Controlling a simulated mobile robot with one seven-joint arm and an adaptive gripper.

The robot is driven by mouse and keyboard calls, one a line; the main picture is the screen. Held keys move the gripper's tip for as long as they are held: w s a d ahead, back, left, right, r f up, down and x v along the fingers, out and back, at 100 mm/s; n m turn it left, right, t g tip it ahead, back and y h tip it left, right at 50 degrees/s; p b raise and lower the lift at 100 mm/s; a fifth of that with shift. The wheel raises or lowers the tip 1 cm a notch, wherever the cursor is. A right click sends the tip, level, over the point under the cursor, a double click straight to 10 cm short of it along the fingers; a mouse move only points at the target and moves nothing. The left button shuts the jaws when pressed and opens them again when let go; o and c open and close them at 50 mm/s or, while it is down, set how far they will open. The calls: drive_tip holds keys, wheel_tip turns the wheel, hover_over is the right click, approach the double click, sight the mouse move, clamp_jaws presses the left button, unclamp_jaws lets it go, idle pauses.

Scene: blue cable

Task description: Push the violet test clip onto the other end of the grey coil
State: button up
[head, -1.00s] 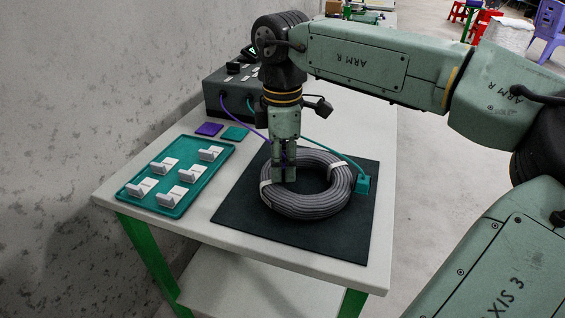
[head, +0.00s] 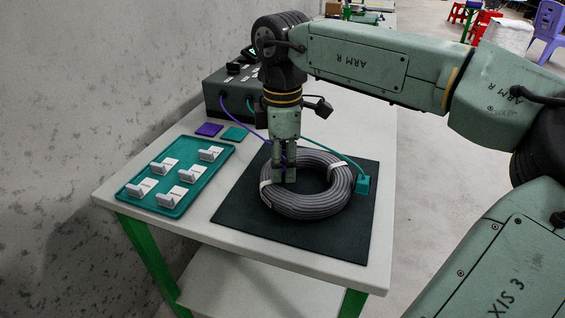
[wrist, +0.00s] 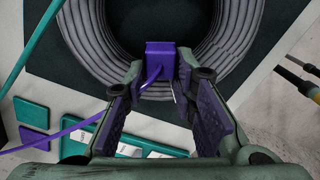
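The violet test clip (wrist: 160,54) sits between my fingertips in the wrist view, its violet lead curving off to the lower left. My gripper (head: 284,174) points down over the left part of the grey coil (head: 325,207), with its fingers close against both sides of the clip. The coil also fills the top of the wrist view (wrist: 90,45). The clip overlaps the coil's inner edge there, but whether it grips the coil's end cannot be seen. In the head view my fingers mostly hide the clip. A teal clip (head: 363,184) sits at the coil's right side with a teal lead.
The coil lies on a black mat (head: 243,222) on a white table. A teal tray (head: 133,202) with several white pieces stands to the left. A violet pad (head: 209,129) and a teal pad (head: 235,133) lie behind it. A dark tester box (head: 216,92) stands at the back.

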drive_tip(key=shift+f, duration=0.25)
drive_tip(key=o, duration=0.7)
drive_tip(key=shift+r, duration=0.2)
drive_tip(key=shift+r+p, duration=2.75)
drive_tip(key=shift+r, duration=0.75)
drive_tip(key=shift+f, duration=0.1)
